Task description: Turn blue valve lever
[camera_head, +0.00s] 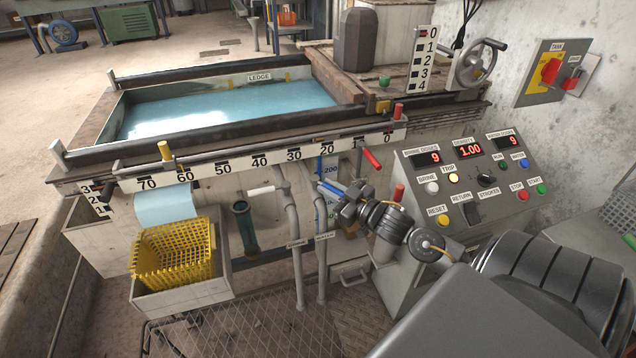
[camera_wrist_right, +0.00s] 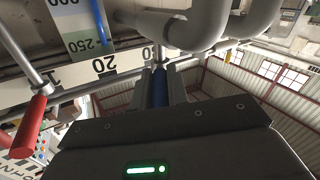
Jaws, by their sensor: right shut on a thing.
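The blue valve lever (camera_head: 331,189) sticks out to the left of my right gripper (camera_head: 339,196), below the numbered scale on the tank's front. In the right wrist view the blue lever (camera_wrist_right: 159,88) runs between the two fingers of the right gripper (camera_wrist_right: 162,92). That gripper is shut on it, and the fingers hide part of the lever. Beyond the fingers the lever's metal stem meets a horizontal pipe. My left gripper is not in view.
A red lever (camera_head: 372,158) stands to the right of my gripper and a white lever (camera_head: 261,191) to its left. Vertical grey pipes (camera_head: 294,240) run close by. A control panel (camera_head: 470,180) stands at the right, a yellow basket (camera_head: 173,254) at lower left.

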